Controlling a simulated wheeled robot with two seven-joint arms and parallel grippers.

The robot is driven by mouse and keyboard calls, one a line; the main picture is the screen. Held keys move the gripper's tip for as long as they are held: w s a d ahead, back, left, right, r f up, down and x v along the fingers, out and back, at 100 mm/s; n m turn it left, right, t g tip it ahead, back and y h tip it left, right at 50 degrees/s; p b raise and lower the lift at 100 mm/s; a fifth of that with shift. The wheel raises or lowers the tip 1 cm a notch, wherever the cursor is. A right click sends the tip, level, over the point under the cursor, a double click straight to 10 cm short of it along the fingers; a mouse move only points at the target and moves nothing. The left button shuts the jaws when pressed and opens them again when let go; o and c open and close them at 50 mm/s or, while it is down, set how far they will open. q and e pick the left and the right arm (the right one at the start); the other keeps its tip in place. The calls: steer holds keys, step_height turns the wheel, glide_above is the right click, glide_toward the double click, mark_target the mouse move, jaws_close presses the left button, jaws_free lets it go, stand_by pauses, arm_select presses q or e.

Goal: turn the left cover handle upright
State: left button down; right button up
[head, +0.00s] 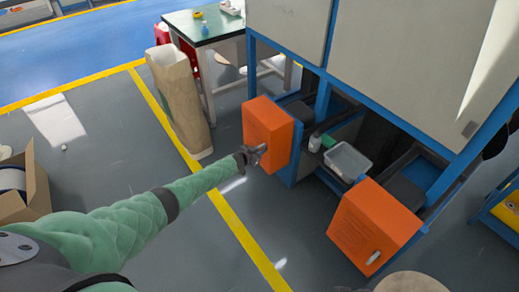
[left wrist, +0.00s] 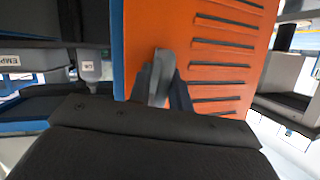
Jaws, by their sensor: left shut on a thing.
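The left orange cover (head: 268,130) hangs on the blue machine frame, and my left arm reaches to its face. My left gripper (head: 253,154) is at the lower part of that cover. In the left wrist view the gripper (left wrist: 163,92) is shut on the grey cover handle (left wrist: 160,72), with the orange slotted face (left wrist: 225,50) of the cover behind it. The fingers hide part of the handle. The right orange cover (head: 375,222) stands open at an angle, with its own pale handle (head: 373,257) showing. My right gripper does not show.
A clear plastic tray (head: 348,162) and a white-green bottle (head: 315,142) sit between the two covers. An open carton (head: 27,185) is at the far left. The grey floor between is clear.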

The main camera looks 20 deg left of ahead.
arm_select(q)
steer(key=shift+w+a+r+n+g+p, duration=0.3)
steer(key=shift+a+r+n, duration=0.1)
steer(key=shift+n, duration=0.2)
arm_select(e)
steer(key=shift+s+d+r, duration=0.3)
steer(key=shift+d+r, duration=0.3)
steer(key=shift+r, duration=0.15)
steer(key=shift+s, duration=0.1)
arm_select(q)
steer(key=c, duration=1.5)
jaws_free()
steer(key=shift+a+f, duration=0.1)
steer(key=shift+o, duration=0.2)
steer(key=shift+f, duration=0.1)
steer(key=shift+s+d+f+h, duration=0.15)
steer(key=shift+s+d+h, duration=0.05)
steer(key=shift+d+h, duration=0.1)
